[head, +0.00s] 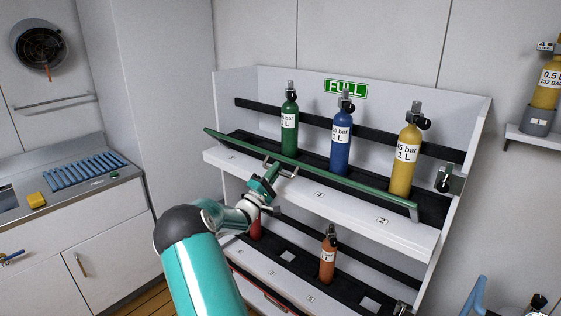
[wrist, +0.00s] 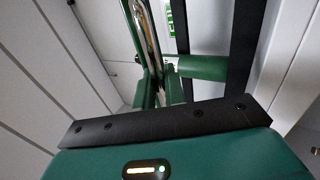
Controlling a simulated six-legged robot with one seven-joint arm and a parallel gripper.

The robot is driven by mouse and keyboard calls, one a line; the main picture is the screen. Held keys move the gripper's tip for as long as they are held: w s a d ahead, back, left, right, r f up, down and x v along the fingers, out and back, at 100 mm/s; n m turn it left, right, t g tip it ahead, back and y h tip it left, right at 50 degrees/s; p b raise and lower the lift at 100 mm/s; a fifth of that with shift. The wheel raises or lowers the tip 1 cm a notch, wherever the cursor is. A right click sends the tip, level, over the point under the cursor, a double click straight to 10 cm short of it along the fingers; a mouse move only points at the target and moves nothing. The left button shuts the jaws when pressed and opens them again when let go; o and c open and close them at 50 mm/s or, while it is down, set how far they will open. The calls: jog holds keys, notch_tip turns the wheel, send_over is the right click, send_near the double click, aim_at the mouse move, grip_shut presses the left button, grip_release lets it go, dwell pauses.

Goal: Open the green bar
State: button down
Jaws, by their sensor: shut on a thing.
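The green bar (head: 345,182) runs slantwise across the front of the upper shelf, before the gas bottles. Its left end sticks out at the panel's left side, and its right end sits low near the shelf's front edge, apart from the latch (head: 447,180) on the right side wall. A small metal handle (head: 288,172) shows at the bar's middle. My gripper (head: 270,168) is shut on this handle. In the wrist view my gripper's fingers (wrist: 150,55) are close together, and the exact contact is partly hidden.
A green bottle (head: 289,127), a blue bottle (head: 341,140) and a yellow bottle (head: 405,162) stand upright on the upper shelf (head: 340,212). An orange bottle (head: 328,258) stands on the lower shelf. A steel counter (head: 65,190) is at left. A wall shelf (head: 535,137) is at right.

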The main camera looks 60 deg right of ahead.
notch_tip(320, 180, down, 7)
jog(key=a+h, duration=0.2)
jog(key=shift+w+r, duration=0.15)
jog(key=shift+w, duration=0.05)
dwell(0.4)
jog(key=c, duration=1.6)
grip_release()
jog(key=v, duration=1.4)
jog(key=shift+d, duration=0.15)
